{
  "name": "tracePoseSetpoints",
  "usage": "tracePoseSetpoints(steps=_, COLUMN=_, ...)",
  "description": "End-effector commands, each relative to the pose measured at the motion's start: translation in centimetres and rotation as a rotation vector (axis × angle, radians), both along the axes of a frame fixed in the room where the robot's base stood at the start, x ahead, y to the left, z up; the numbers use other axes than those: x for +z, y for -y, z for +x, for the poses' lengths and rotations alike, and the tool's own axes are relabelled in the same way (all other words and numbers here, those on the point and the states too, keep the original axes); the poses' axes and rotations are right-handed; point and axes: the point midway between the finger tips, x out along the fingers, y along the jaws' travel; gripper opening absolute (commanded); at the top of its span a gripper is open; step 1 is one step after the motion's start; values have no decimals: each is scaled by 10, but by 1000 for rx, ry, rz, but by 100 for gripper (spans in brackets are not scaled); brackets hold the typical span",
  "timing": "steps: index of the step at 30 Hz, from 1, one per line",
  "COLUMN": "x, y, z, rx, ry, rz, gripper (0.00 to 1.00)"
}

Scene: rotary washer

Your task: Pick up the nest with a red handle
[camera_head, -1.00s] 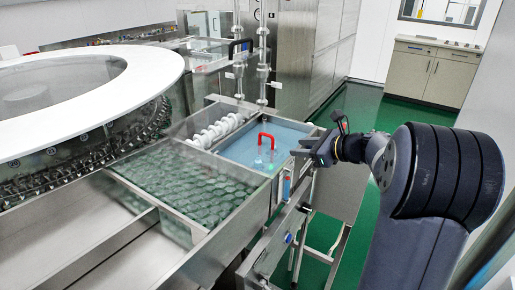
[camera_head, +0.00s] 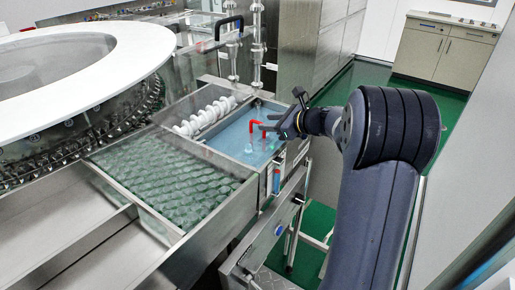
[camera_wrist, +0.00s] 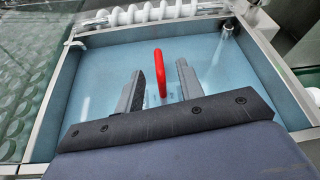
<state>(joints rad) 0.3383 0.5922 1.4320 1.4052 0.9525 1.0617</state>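The red handle (camera_head: 254,127) of the nest stands up from the blue-floored tray (camera_head: 232,141) beside the glass-bottle bed. Clear parts of the nest show faintly under the handle in the head view. My gripper (camera_head: 277,128) reaches in from the right, close to the handle. In the wrist view the red handle (camera_wrist: 160,75) stands upright between and slightly beyond my two grey fingers. My gripper (camera_wrist: 162,85) is open, with a gap on each side of the handle. The base of the nest is hidden or too faint to make out.
A white screw roller (camera_head: 208,116) runs along the tray's far left side. Several clear bottles (camera_head: 165,180) fill the bed to the left. The tray's metal rim (camera_wrist: 285,75) surrounds the blue floor. A round white-topped machine (camera_head: 130,60) stands at upper left.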

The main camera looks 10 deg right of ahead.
Motion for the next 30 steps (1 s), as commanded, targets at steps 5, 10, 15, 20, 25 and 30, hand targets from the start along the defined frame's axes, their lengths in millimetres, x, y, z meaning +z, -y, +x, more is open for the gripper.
tracePoseSetpoints(steps=5, x=-10, y=-19, z=19, rx=2, ry=-2, rz=0, gripper=36)
tracePoseSetpoints(steps=10, x=-15, y=-27, z=28, rx=1, ry=0, rz=-1, gripper=36)
tracePoseSetpoints(steps=15, x=-15, y=-26, z=28, rx=0, ry=0, rz=0, gripper=36)
tracePoseSetpoints(steps=20, x=-15, y=-26, z=28, rx=1, ry=0, rz=0, gripper=26)
tracePoseSetpoints(steps=25, x=-15, y=-26, z=28, rx=1, ry=0, rz=0, gripper=12)
tracePoseSetpoints(steps=30, x=-15, y=-26, z=28, rx=1, ry=0, rz=0, gripper=0)
